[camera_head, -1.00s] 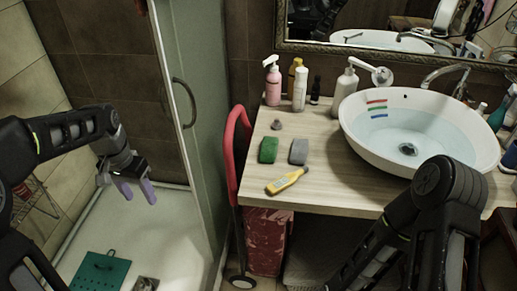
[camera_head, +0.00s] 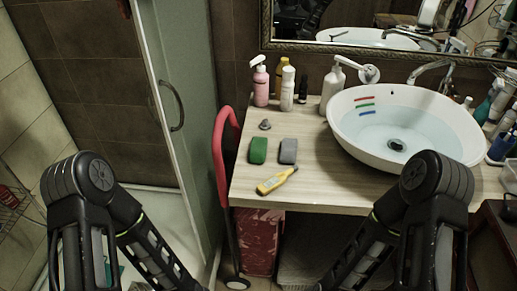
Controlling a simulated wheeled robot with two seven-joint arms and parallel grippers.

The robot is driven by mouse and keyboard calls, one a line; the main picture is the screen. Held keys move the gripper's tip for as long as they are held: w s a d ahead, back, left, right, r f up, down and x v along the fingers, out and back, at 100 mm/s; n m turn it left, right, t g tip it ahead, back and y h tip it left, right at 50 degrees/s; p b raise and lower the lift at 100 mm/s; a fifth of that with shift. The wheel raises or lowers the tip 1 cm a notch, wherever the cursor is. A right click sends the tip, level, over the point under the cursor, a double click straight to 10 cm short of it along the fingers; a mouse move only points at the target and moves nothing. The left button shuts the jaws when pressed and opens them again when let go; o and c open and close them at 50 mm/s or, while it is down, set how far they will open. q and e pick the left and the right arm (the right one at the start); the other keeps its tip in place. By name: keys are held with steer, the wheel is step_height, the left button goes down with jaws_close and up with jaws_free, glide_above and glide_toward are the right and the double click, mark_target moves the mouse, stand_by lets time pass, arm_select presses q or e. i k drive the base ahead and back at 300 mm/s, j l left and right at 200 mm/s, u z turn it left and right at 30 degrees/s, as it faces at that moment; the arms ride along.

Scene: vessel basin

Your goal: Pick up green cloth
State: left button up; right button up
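The green cloth (camera_head: 258,150) appears as a small dark green block lying on the wooden counter (camera_head: 330,185), left of the basin. A similar grey block (camera_head: 288,151) lies just to its right, with a small gap. My left and right arms come up from the bottom corners, with their elbows bent. Both grippers are out of the picture. Nothing of mine touches the green cloth, and it is fully visible.
A yellow tool (camera_head: 277,181) lies in front of the blocks, and a small grey stopper (camera_head: 265,125) behind them. Bottles, including a pink one (camera_head: 261,84), stand at the back. The white basin (camera_head: 345,135) fills the right. A red handle (camera_head: 222,150) rises beside the counter's left edge.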

mark_target(260, 144)
steer(key=u, duration=2.25)
steer(key=k+l, duration=0.15)
steer(key=k, duration=0.25)
steer(key=k+l, duration=0.15)
steer(key=k, duration=0.25)
